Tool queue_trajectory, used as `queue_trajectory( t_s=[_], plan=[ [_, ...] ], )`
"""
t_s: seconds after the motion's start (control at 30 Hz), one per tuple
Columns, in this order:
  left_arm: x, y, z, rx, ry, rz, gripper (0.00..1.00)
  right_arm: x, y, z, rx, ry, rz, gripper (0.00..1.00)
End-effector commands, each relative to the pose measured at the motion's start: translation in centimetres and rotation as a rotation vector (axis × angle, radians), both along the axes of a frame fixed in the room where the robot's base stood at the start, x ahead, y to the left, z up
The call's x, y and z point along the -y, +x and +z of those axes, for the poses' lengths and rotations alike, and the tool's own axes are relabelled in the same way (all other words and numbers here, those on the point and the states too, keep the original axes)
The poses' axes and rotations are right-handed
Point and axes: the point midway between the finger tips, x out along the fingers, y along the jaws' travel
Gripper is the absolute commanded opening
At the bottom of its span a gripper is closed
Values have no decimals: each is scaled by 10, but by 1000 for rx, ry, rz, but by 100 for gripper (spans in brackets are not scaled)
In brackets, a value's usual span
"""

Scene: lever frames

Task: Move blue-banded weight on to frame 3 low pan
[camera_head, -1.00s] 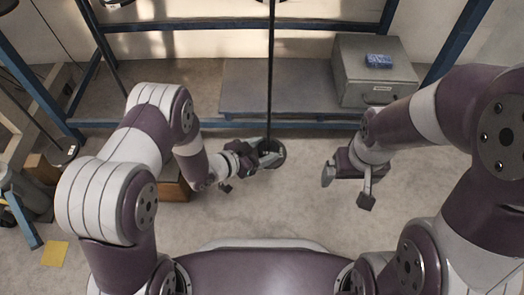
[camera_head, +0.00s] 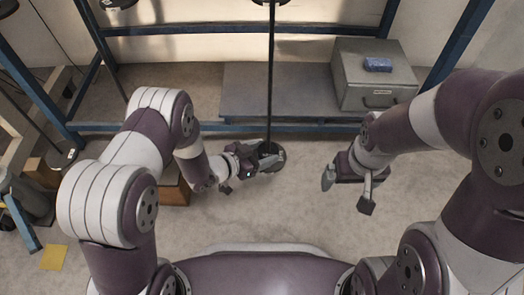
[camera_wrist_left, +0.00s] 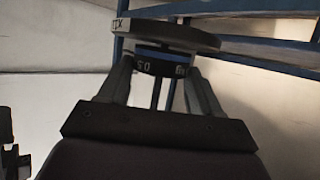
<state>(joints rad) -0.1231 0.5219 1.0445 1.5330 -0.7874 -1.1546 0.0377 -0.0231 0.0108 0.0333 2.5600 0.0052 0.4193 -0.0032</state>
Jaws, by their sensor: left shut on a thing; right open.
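My left gripper (camera_head: 267,157) is at the foot of a dark vertical rod (camera_head: 270,90), over a dark round disc (camera_head: 275,168) that looks like a hanging pan. In the left wrist view its two fingers (camera_wrist_left: 165,95) are shut on a short dark, blue-tinted banded piece (camera_wrist_left: 160,68) with pale markings, likely the blue-banded weight. A wide dark disc (camera_wrist_left: 165,36) with lettering on its rim adjoins this piece. I cannot tell whether the weight rests on the pan. My right gripper (camera_head: 347,187) is open and empty, to the right. No frame number is readable.
A grey box (camera_head: 372,92) with a blue block (camera_head: 378,65) on it stands on a low grey platform (camera_head: 270,92) behind. Blue frame bars (camera_head: 225,127) cross behind the grippers. Another dark disc (camera_head: 62,159) hangs at left. A brown wooden block (camera_head: 175,192) lies below my left arm.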

Motion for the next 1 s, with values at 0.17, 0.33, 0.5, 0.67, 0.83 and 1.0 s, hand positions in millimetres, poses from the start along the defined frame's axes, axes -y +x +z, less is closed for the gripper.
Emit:
queue_trajectory(
  t_s=[0.17,0.33,0.5,0.67,0.83,1.0],
  plan=[
    [0,1,-2,3,-2,0,24,0,0,-2,0,0,0,96],
    [0,1,-3,3,-2,1,24,0,0,-2,0,0,0,96],
    [0,1,-3,3,-2,1,67,0,0,-2,0,0,0,96],
    [0,0,-4,2,-1,0,94,0,0,-2,0,0,0,96],
    [0,0,-5,-2,1,0,94,0,0,-2,0,0,0,96],
    [0,0,-5,-1,1,0,94,0,0,-2,0,0,0,96]
  ],
)
